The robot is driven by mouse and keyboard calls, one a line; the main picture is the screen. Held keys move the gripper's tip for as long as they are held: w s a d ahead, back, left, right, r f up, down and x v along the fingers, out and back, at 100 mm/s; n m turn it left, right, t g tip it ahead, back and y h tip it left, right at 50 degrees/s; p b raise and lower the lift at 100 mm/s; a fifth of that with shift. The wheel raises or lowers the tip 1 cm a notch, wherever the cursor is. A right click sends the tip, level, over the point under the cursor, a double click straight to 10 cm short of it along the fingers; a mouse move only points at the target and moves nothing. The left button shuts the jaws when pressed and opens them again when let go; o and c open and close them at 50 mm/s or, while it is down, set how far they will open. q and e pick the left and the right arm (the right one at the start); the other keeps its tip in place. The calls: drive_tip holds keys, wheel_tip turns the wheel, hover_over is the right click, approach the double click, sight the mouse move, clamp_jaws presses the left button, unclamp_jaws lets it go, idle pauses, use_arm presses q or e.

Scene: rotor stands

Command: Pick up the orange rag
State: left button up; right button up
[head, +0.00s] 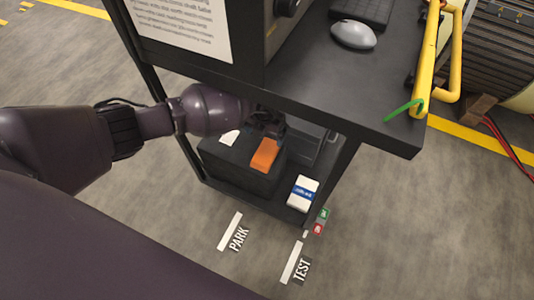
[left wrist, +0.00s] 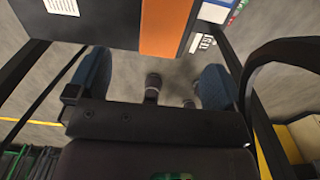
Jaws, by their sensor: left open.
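The orange rag (head: 265,155) lies on a dark box (head: 235,170) on the lower shelf of the cart, its near end hanging toward the box's front edge. In the left wrist view the rag (left wrist: 163,27) is an orange strip at the top centre. My left gripper (head: 268,122) reaches in under the cart's top, just behind the rag, and is partly hidden in shadow. In the left wrist view its two blue-padded fingers (left wrist: 155,78) stand wide apart with nothing between them, and the rag is beyond them. My right gripper is not in view.
A white and blue pack (head: 303,193) stands on the shelf to the right of the box. The cart's top (head: 350,85), with a mouse (head: 353,35) and a yellow handle (head: 428,60), overhangs the shelf. A dark cart post is at the right. The floor in front is clear.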

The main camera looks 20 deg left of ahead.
use_arm(q)
drive_tip(key=b, duration=0.2)
hover_over(267, 151)
drive_tip(key=f, duration=0.5)
drive_tip(key=shift+s+a+f, duration=0.15)
drive_tip(key=shift+s+a, duration=0.05)
drive_tip(key=shift+s, duration=0.05)
drive_tip(key=shift+w+f, duration=0.1)
drive_tip(key=shift+f, duration=0.3)
drive_tip(key=f+b, duration=0.2)
drive_tip(key=f, duration=0.1)
drive_tip(key=shift+d+f, duration=0.2)
drive_tip(key=shift+w+f+b, duration=0.1)
drive_tip(key=shift+f+b, duration=0.25)
drive_tip(key=shift+f, duration=0.15)
drive_tip(key=shift+w, duration=0.1)
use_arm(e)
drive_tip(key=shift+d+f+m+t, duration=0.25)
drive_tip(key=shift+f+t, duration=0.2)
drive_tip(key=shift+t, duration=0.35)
use_arm(q)
drive_tip(key=shift+r, duration=0.1)
